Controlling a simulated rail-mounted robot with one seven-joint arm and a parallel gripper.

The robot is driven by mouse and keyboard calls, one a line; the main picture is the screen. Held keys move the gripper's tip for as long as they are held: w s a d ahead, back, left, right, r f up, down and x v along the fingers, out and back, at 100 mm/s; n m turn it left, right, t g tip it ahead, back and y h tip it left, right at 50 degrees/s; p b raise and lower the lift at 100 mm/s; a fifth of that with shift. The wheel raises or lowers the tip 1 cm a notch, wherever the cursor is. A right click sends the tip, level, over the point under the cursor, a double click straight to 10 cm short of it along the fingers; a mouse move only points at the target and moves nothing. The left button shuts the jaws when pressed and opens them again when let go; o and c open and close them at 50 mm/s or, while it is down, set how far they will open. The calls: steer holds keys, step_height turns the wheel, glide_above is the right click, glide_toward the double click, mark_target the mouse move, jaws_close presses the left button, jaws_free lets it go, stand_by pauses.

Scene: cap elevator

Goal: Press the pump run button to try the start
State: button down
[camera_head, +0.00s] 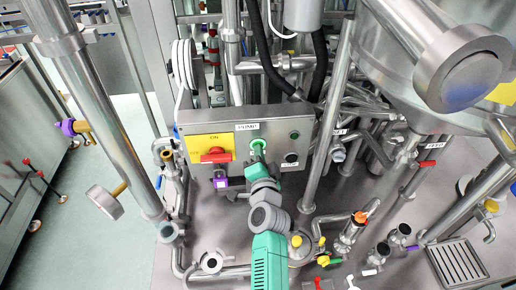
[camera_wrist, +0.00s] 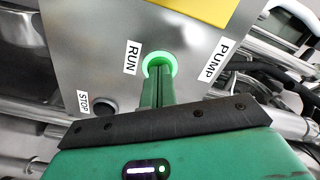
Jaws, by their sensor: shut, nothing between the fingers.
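The pump run button (camera_wrist: 160,56) shows as a bright green lit ring on the steel control box (camera_head: 224,123). It sits between the RUN label (camera_wrist: 132,57) and the PUMP label (camera_wrist: 215,60) in the wrist view. In the head view the button (camera_head: 257,140) shows just above my fingertips. My gripper (camera_wrist: 158,76) is shut and empty. Its fingertips overlap the button's face and appear to be at it; the exact contact is hidden behind the fingers. In the head view my gripper (camera_head: 258,154) reaches up to the box from below.
A black STOP button (camera_wrist: 103,108) is beside the run button. A red rotary switch (camera_head: 215,156) on a yellow plate (camera_head: 205,142) is left of it. A small dark green lamp (camera_head: 295,135) is at right. Steel pipes and valves crowd both sides.

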steer(key=s, duration=0.1)
steer(key=s+p, duration=0.1)
steer(key=s, duration=0.1)
steer(key=s+p, duration=0.1)
steer(key=s, duration=0.1)
steer(key=shift+s+d, duration=0.15)
steer(key=shift+d, duration=0.2)
stand_by(0.8)
steer(key=s+a+r+n+t+y+p, duration=0.1)
steer(key=s+a+r+n+t+p, duration=0.2)
steer(key=r, duration=1.4)
steer(key=s+a+r+n+y+p, duration=0.1)
steer(key=s+r+n+p, duration=0.3)
steer(key=r, duration=1.2)
steer(key=s+d+r+n+t+h+p, duration=0.1)
steer(key=s+r+t+h, duration=0.1)
steer(key=s+r, duration=0.7)
steer(key=s+d+r+n+t+h+p, duration=0.1)
steer(key=s+d+r+n+t, duration=0.1)
steer(key=s+r, duration=0.8)
step_height(320, 180, up, 2)
steer(key=shift+s+d+n+h, duration=0.15)
steer(key=shift+s+n+h, duration=0.15)
steer(key=shift+h, duration=0.1)
